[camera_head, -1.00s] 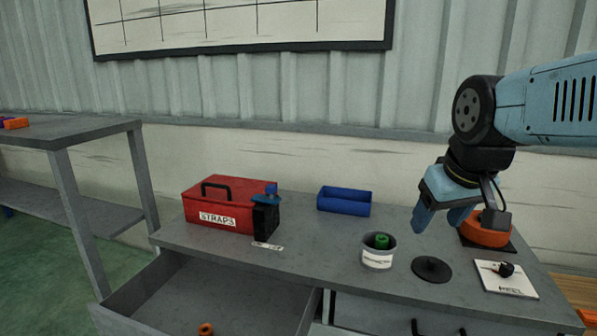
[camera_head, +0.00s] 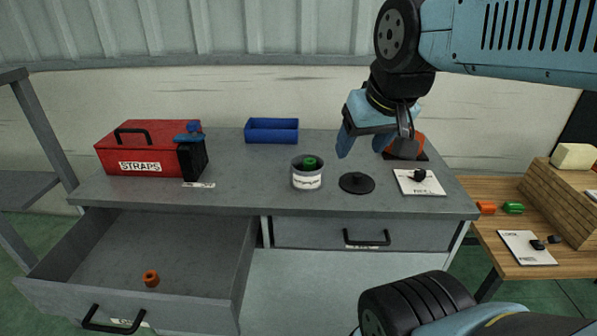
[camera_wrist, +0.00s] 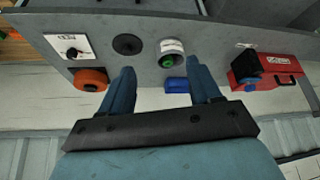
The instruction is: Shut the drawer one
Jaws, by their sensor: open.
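The left drawer (camera_head: 196,290) under the grey workbench is pulled far out, with a black handle (camera_head: 113,321) on its front and a small orange ring-like part (camera_head: 151,278) lying inside. The label on its front is cut off and I cannot read it. The right drawer (camera_head: 300,233) is shut, with its own black handle. My gripper (camera_head: 365,143) is open and empty above the right half of the bench top, well up and right of the open drawer. In the wrist view my gripper's two blue fingers (camera_wrist: 163,88) are spread apart.
The bench top (camera_head: 230,190) holds a red STRAPS box (camera_head: 140,160), a blue bin (camera_head: 271,131), a white-labelled cup (camera_head: 307,176), a black disc (camera_head: 357,183) and a white card (camera_head: 419,183). A wooden table (camera_head: 515,215) stands at the right. Floor shows left of the drawer.

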